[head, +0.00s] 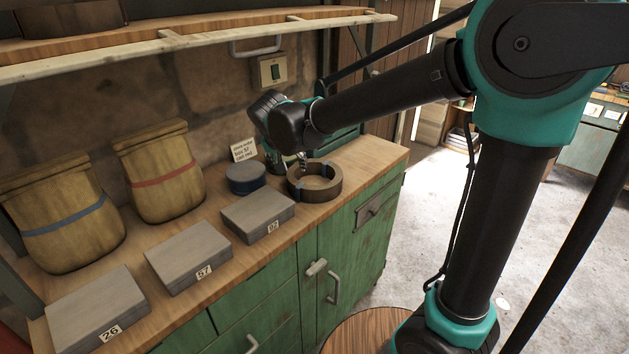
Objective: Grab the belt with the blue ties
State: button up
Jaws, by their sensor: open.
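A coiled brown belt (333,190) lies as a ring at the right end of the wooden countertop. Small blue-grey ties show on its rim. My gripper (303,160) hangs from my arm just above the back left part of the ring. Its fingers are small and partly hidden by the wrist, and it appears open and empty. I cannot tell whether the fingertips touch the belt.
A round dark blue tin (246,178) stands left of the belt. Two sacks (162,175) stand behind, with a handwritten card (243,150). A shelf (190,38) hangs above.

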aim_at(291, 171)
jog(key=shift+x, duration=3)
jog(key=shift+a, duration=0.2)
grip_shut()
